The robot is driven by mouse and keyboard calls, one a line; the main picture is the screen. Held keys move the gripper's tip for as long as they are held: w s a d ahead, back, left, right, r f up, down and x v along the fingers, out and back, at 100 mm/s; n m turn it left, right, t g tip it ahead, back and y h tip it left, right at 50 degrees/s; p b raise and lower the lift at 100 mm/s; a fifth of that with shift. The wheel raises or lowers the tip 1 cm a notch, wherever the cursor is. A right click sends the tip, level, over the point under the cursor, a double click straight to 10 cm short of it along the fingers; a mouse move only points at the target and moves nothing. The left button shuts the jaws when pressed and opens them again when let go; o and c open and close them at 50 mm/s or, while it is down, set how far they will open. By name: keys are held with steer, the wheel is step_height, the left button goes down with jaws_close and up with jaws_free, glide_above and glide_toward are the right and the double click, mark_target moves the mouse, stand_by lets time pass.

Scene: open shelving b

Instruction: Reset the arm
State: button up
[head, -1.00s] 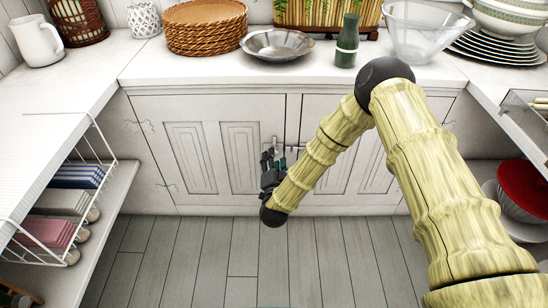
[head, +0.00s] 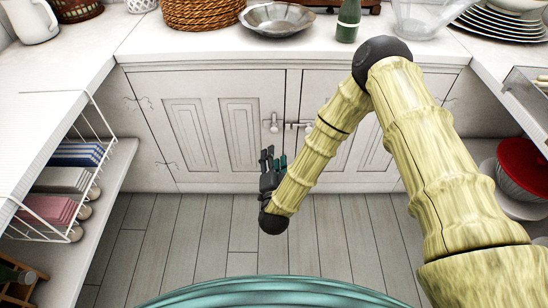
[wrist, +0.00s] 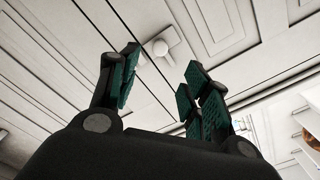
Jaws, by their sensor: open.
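My gripper (head: 271,160) is in front of the white cabinet doors (head: 222,130), below the counter's front edge. In the wrist view my gripper (wrist: 158,88) shows its dark fingers with green pads spread apart, with nothing between them. My arm comes from the right and bends at a dark elbow above the counter's edge.
The white counter (head: 190,50) holds a metal bowl (head: 278,20), a green bottle (head: 348,20) and a woven basket (head: 200,12). A wire rack (head: 75,165) with folded cloths is at left. A red bowl (head: 523,165) sits on the right shelf. Grey floor (head: 200,235) is open below.

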steer(key=s+d+f+n+g+y, duration=0.1)
steer(key=s+d+f+n+g, duration=0.2)
steer(key=s+d+f+g, duration=0.35)
steer(key=s+d+f+n+g+y, duration=0.1)
steer(key=s+d+f+n+g, duration=0.25)
steer(key=s+f, duration=0.55)
steer(key=s+d+n+g+h, duration=0.15)
steer(key=s+d+g, duration=0.35)
steer(key=s, duration=0.6)
steer(key=s+d+n+g, duration=0.2)
steer(key=s+d, duration=0.5)
steer(key=s, duration=0.5)
step_height(320, 180, up, 23)
steer(key=s+g+p, duration=0.1)
steer(key=p, duration=2.2)
steer(key=shift+d+r+p, duration=0.15)
steer(key=shift+d+p, duration=0.25)
